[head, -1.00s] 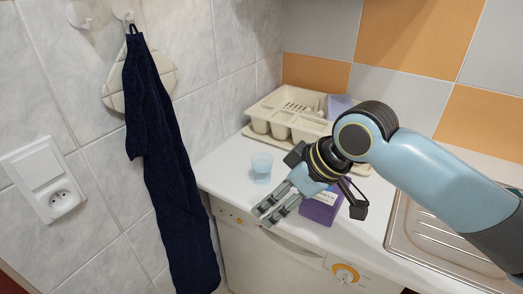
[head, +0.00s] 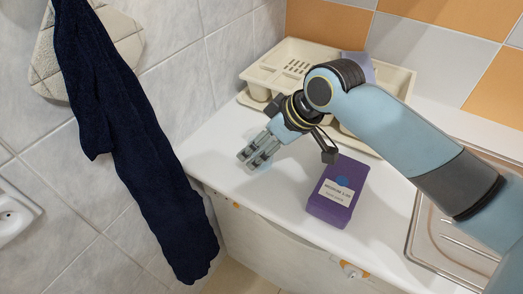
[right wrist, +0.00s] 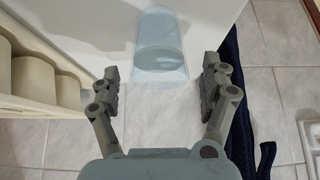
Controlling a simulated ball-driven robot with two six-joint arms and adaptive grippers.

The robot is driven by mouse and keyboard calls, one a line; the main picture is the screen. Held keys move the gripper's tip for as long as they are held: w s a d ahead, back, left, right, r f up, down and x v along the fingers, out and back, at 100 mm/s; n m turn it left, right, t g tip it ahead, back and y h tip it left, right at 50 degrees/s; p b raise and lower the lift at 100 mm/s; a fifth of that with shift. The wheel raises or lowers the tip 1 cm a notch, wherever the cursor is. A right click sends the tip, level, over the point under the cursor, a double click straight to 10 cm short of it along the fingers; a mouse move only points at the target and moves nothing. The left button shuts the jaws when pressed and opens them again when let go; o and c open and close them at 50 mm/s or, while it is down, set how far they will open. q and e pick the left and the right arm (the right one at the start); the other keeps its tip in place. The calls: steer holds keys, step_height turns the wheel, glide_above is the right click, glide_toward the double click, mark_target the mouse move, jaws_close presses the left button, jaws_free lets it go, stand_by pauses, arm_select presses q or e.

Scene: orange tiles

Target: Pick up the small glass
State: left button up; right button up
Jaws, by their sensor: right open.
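The small glass (right wrist: 161,47) is pale blue and see-through. In the right wrist view it stands on the white counter, straight ahead of my right gripper and centred between the fingers. My right gripper (right wrist: 161,72) is open and empty, with one finger to each side of the glass's near end and a gap on both sides. I cannot tell how deep the glass is between the fingers. My left gripper is not in view.
A purple box (head: 338,196) stands right of my gripper. A cream dish rack (head: 258,76) is behind it, and a metal sink (head: 440,250) is at the right. A dark blue towel (head: 115,140) hangs on the wall at the left. The counter's front edge is close.

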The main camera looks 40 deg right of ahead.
steer(key=x, duration=0.3)
steer(key=shift+w+f, duration=0.2)
steer(key=shift+f, duration=0.15)
steer(key=shift+w+a+f, duration=0.15)
steer(key=shift+w+f, duration=0.1)
steer(key=shift+f, duration=0.2)
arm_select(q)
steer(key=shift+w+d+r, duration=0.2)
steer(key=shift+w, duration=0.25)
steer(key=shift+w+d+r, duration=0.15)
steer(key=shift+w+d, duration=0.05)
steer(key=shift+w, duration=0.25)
arm_select(e)
steer(key=c, duration=0.5)
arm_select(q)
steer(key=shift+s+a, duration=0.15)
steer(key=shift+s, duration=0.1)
arm_select(e)
steer(key=shift+r, duration=0.1)
steer(key=c, duration=1)
